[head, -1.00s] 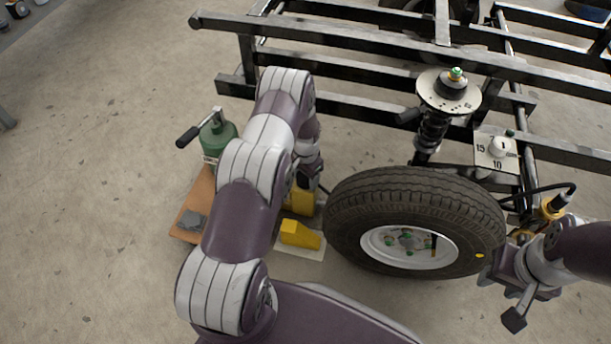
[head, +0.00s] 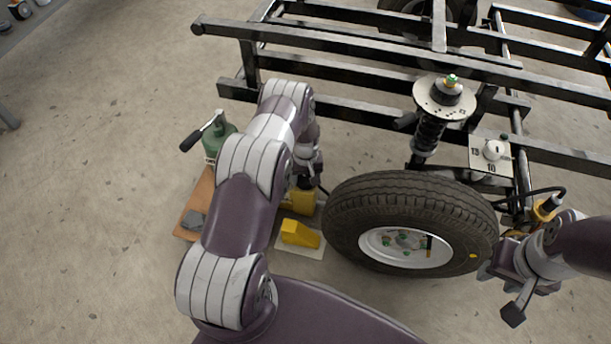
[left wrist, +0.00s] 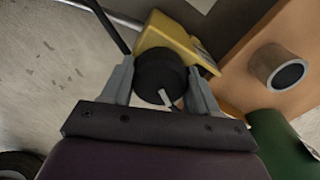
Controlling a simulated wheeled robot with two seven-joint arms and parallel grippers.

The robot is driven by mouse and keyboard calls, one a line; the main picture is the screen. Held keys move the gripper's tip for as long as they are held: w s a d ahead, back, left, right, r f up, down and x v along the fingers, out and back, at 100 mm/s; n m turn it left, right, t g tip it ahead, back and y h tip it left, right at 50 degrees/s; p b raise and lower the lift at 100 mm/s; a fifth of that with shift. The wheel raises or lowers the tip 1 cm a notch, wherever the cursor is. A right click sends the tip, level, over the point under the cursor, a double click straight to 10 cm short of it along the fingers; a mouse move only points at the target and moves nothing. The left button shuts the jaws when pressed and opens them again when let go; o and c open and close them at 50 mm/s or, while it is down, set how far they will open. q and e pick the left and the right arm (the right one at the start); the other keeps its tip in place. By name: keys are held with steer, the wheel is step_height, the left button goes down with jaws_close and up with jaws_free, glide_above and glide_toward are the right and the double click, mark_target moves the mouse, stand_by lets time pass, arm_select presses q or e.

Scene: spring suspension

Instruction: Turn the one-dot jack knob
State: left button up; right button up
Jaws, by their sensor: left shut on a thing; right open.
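In the left wrist view, my left gripper (left wrist: 160,82) is shut on a round black knob (left wrist: 158,62), one grey finger on each side. The knob has a short white mark near its lower edge. A yellow jack body (left wrist: 172,32) shows just behind it. No dot is visible, so I cannot tell the knob's number from these frames. In the head view, my left gripper (head: 306,182) is down at a yellow jack (head: 303,201) left of the tyre, and my arm hides most of the knob. My right gripper (head: 499,293) is open and empty, right of the tyre.
The tyre (head: 345,215) stands between my grippers. Behind it are the black chassis frame (head: 345,68), the spring strut (head: 430,130) and a numbered dial plate (head: 477,159). A green bottle jack (head: 213,146) stands on a wooden board (head: 203,190).

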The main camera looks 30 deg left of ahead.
mark_target(306, 176)
arm_select(q)
steer(key=n, duration=0.6)
steer(key=shift+p, duration=0.35)
steer(key=n, duration=0.6)
steer(key=shift+n, duration=0.4)
steer(key=n, duration=1.2)
steer(key=o, duration=1)
steer(key=shift+w, duration=0.1)
steer(key=shift+o, duration=0.2)
step_height(306, 176, up, 13)
steer(key=p, duration=0.7)
steer(key=shift+f, duration=0.15)
